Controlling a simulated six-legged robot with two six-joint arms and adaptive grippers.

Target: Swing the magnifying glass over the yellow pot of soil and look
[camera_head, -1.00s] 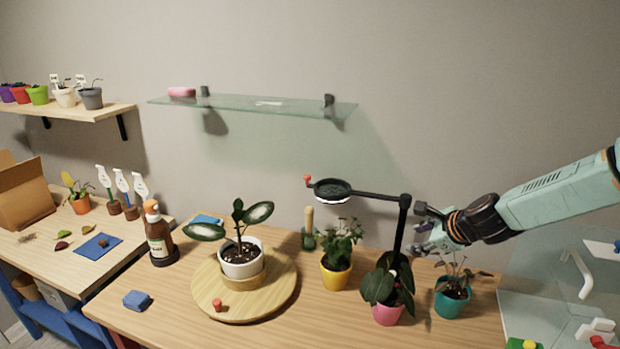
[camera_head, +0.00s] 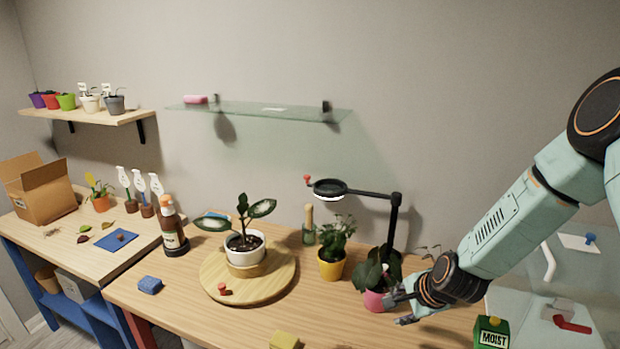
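The magnifying glass (camera_head: 329,188) is a dark round lens with a red knob on its left edge. It hangs from a black jointed arm on an upright black post (camera_head: 391,226). The lens is above and slightly left of the yellow pot (camera_head: 331,268), which holds a leafy green plant that covers most of its soil. My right gripper (camera_head: 398,306) is low at the right, in front of or beside the pink pot (camera_head: 374,299). Its fingers look spread, with nothing seen between them. My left gripper is not in view.
A white pot (camera_head: 245,252) with a big-leaved plant stands on a round wooden board (camera_head: 214,283). A brown bottle (camera_head: 173,228) and a blue block (camera_head: 150,285) are to its left. A green box marked MOIST (camera_head: 491,332) is at lower right. A glass shelf (camera_head: 260,110) hangs above.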

